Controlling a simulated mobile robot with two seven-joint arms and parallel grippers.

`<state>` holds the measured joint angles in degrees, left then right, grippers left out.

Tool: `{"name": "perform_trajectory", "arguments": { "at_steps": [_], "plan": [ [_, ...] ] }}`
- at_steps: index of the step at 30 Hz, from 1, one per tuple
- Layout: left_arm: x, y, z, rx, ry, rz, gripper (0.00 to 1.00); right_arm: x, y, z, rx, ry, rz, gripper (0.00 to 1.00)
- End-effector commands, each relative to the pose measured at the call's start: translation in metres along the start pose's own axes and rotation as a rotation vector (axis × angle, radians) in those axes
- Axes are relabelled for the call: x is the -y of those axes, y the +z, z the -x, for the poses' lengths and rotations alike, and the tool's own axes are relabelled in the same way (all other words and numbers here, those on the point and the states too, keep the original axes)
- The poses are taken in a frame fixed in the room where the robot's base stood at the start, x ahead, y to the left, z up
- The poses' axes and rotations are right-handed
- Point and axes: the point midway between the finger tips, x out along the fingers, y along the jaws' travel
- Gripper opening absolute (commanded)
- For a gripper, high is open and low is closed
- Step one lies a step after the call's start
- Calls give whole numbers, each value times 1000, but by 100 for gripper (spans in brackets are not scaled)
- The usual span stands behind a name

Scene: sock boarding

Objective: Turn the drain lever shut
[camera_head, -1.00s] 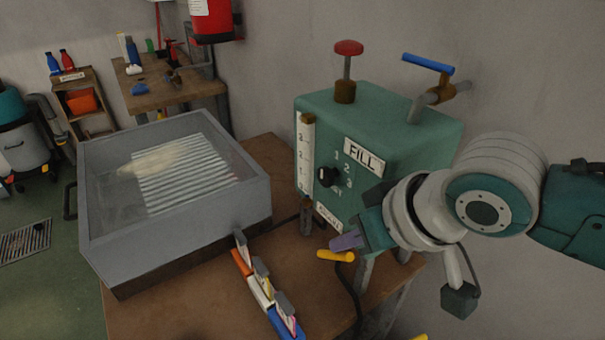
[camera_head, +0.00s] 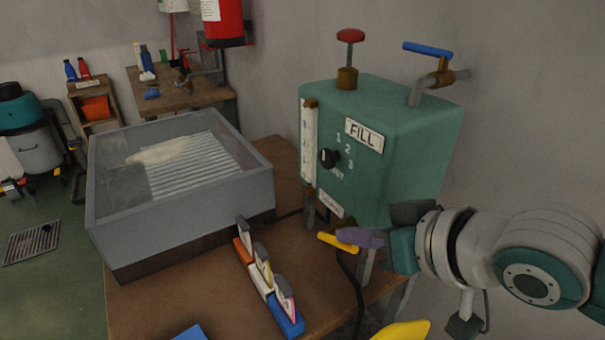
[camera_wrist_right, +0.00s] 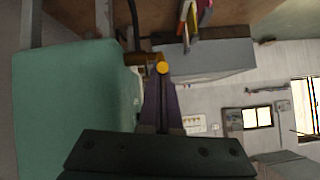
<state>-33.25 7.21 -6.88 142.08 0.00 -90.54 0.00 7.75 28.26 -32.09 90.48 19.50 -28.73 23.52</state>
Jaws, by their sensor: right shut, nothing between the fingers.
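The drain lever (camera_head: 336,243) is a short yellow handle low at the front of the green tank (camera_head: 400,150), below its front panel. It lies roughly level, its free end pointing left in the head view. My right gripper (camera_head: 372,238) has its purple fingers together and empty, right at the lever's right part. Whether they touch it I cannot tell. In the right wrist view the lever's round yellow end (camera_wrist_right: 163,67) shows just beyond the fingertips (camera_wrist_right: 160,85). My left gripper is not in view.
A grey open basin (camera_head: 190,225) with a ribbed board and cloudy liquid stands on the brown table (camera_head: 160,300). A coloured rack (camera_head: 268,285) holds several items before it. A dark cable hangs beside the lever. Yellow and blue shapes show at the bottom edge.

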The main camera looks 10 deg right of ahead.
Motion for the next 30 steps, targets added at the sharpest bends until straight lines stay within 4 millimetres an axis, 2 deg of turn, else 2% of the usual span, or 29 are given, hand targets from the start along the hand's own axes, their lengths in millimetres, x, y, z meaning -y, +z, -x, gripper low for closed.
{"name": "perform_trajectory", "arguments": {
  "at_steps": [1,6,18,30],
  "plan": [
    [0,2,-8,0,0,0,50,-1,11,-2,-33,-7,-1,0],
    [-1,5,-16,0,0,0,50,-3,17,-1,-145,-27,7,0],
    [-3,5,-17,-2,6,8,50,-6,29,-2,-141,-28,7,0],
    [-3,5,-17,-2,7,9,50,-6,34,-4,-137,-27,6,0]
  ]
}}
